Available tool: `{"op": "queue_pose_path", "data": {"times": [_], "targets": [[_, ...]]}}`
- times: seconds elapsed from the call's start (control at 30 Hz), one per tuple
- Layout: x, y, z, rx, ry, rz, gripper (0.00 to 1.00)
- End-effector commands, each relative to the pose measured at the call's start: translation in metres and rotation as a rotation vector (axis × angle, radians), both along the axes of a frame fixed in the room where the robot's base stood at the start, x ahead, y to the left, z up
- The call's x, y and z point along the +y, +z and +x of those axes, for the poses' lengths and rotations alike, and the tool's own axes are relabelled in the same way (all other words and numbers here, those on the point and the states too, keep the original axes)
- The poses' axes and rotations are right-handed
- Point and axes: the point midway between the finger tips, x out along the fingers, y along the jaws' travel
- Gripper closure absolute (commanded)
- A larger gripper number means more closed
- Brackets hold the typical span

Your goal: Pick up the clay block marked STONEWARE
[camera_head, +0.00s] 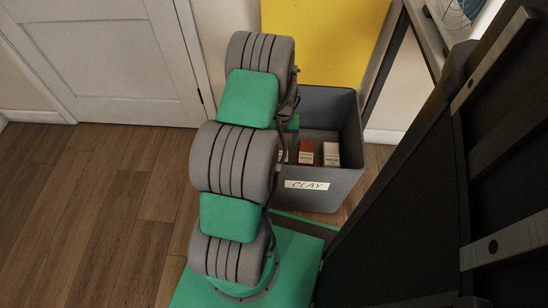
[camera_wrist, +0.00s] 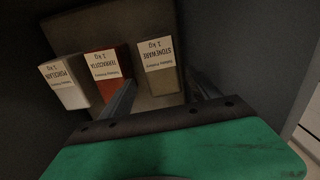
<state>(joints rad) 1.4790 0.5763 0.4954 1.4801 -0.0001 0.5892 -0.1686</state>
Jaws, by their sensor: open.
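The STONEWARE clay block (camera_wrist: 166,80), grey-brown with a white label, stands at the right of a row of blocks in the wrist view, its label upside down. My gripper (camera_wrist: 158,80) is open, with one finger on each side of this block in the picture. I cannot tell how far the fingertips are above or beside it, and nothing is seen held. In the head view my arm mostly hides the block, and only a pale sliver shows (camera_head: 283,157).
The red TERRACOTTA block (camera_wrist: 106,87) and white PORCELAIN block (camera_wrist: 72,98) stand to its left in the wrist view. All are inside a deep grey bin (camera_head: 345,180) labelled CLAY, whose walls rise around them. A dark panel (camera_head: 400,190) stands at the right.

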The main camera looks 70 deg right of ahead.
Motion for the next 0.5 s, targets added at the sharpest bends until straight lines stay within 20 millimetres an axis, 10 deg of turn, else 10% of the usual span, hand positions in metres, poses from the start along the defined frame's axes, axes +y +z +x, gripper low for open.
{"op": "queue_pose_path", "data": {"times": [0.5], "targets": [[0.002, -0.078, 0.001, 0.000, -0.004, 0.001, 0.29]]}}
